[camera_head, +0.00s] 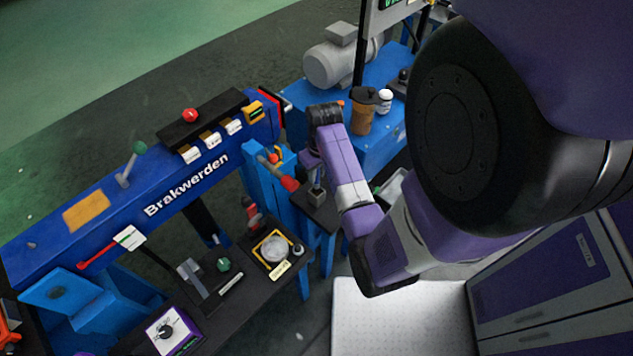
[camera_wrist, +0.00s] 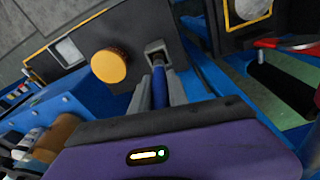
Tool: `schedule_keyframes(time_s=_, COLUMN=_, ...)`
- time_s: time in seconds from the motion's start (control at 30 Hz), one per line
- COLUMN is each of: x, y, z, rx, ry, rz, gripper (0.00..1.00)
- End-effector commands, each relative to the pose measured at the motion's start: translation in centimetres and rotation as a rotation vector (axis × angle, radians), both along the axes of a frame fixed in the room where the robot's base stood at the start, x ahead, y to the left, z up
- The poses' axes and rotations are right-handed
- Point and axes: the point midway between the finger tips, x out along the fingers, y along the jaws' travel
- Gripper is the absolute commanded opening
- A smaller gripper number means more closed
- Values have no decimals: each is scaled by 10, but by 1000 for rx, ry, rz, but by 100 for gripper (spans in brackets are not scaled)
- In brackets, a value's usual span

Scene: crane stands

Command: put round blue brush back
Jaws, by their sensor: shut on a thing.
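The round blue brush (camera_wrist: 159,88) shows in the wrist view as a blue shaft between the two grey fingers of my gripper (camera_wrist: 160,86). My gripper is shut on it. Its far end meets a small grey square holder (camera_wrist: 153,46) on a dark shelf. I cannot tell how deep the brush sits in the holder, and its tip is hidden. In the head view my gripper (camera_head: 314,172) is above the small dark shelf (camera_head: 321,213), where the grey holder (camera_head: 316,196) also shows. The brush cannot be made out clearly there.
In the head view, a red-tipped lever (camera_head: 289,184) is close left of my gripper. A brown bottle (camera_head: 362,112) and a white jar (camera_head: 384,100) stand behind on a blue bench.

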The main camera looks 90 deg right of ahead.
Motion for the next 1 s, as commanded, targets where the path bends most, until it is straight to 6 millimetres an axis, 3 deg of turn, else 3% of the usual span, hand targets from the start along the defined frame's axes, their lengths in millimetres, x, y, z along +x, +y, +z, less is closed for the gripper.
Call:
schedule_keyframes(time_s=0.43, x=-1, y=0, z=-46, rx=1, ry=0, rz=-2, gripper=0)
schedule_keyframes(time_s=0.83, x=0, y=0, z=-51, rx=0, ry=0, rz=-1, gripper=0)
schedule_keyframes(time_s=0.87, x=0, y=0, z=-50, rx=0, ry=0, rz=-1, gripper=26)
schedule_keyframes(time_s=0.93, x=0, y=0, z=-50, rx=0, ry=0, rz=-1, gripper=40)
schedule_keyframes(time_s=1.0, x=0, y=0, z=-50, rx=0, ry=0, rz=-1, gripper=42)
